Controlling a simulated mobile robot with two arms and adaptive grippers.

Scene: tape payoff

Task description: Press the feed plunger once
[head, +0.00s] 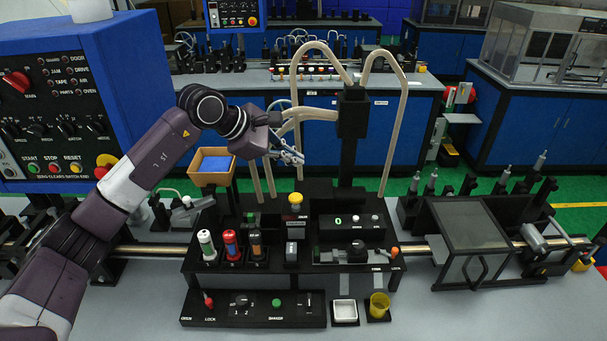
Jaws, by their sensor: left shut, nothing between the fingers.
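My left gripper (297,157) is shut and empty, in the air above the middle of the black station. A yellow round-topped knob (295,199) stands on the station below the gripper, clearly apart from it; it looks like the feed plunger, but its label is too small to read. Below the knob are a dark block with a small red display (294,218) and a grey piece. My right gripper is not in view.
Pale curved tubes (307,50) rise around a black post (352,112) beside the gripper. An orange-brown bin with blue contents (209,168) is left of it. White, red and brown cylinders (230,244) stand in front. A small digit display (338,220) is right of the knob.

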